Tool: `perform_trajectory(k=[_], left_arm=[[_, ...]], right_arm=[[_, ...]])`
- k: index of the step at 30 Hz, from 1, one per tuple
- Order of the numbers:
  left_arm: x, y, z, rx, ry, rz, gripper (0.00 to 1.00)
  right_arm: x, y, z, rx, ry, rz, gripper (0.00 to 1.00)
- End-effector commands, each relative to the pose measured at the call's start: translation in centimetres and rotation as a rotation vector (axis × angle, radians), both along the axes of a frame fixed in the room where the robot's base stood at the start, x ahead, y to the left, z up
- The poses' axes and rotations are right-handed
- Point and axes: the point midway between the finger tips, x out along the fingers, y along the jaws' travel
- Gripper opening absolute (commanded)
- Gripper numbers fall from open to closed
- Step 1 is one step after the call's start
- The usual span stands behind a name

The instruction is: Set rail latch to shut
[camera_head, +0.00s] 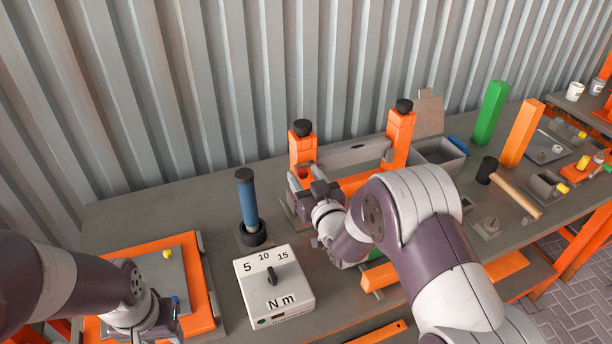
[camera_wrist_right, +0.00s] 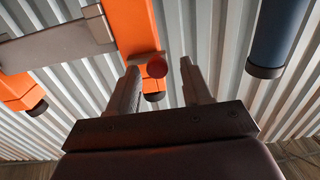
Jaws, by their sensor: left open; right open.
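A grey rail bar (camera_head: 352,155) spans two orange posts with black caps, the left post (camera_head: 302,148) and the right post (camera_head: 399,140). A red round knob (camera_wrist_right: 157,66) sits on the orange post (camera_wrist_right: 135,25) in the right wrist view, beside the end of the grey bar (camera_wrist_right: 55,48). My right gripper (camera_head: 305,180) is at the left post's front. In the wrist view its open fingers (camera_wrist_right: 159,68) stand either side of the knob; I cannot tell whether they touch it. My left gripper (camera_head: 170,318) is low over the orange-framed tray, its jaws partly hidden.
A blue-handled tool (camera_head: 247,195) stands upright left of the posts. A white torque box (camera_head: 274,288) is at front centre. A grey bin (camera_head: 437,158), green post (camera_head: 490,112) and mallet (camera_head: 515,193) are right.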

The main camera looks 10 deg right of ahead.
Motion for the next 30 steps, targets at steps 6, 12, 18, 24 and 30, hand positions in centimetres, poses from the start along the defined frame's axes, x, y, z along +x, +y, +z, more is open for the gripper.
perform_trajectory(k=[6,12,18,24,30], left_arm=[[0.0,0.0,0.0,0.000,0.000,0.000,0.43],[0.0,0.0,0.0,0.000,0.000,0.000,0.43],[0.0,0.0,-0.2,0.000,0.000,0.000,0.43],[0.0,0.0,-1.1,0.000,0.000,0.000,0.43],[0.0,0.0,-1.0,0.000,0.000,0.000,0.43]], right_arm=[[0.2,0.0,-0.1,0.000,0.002,0.000,0.49],[0.2,0.1,-0.1,0.000,0.002,0.000,0.04],[0.3,-0.3,-0.2,0.000,0.002,0.000,0.00],[0.8,-3.0,-0.2,-0.001,0.000,-0.003,0.00],[0.8,-3.4,0.0,0.001,0.001,-0.002,0.00]])
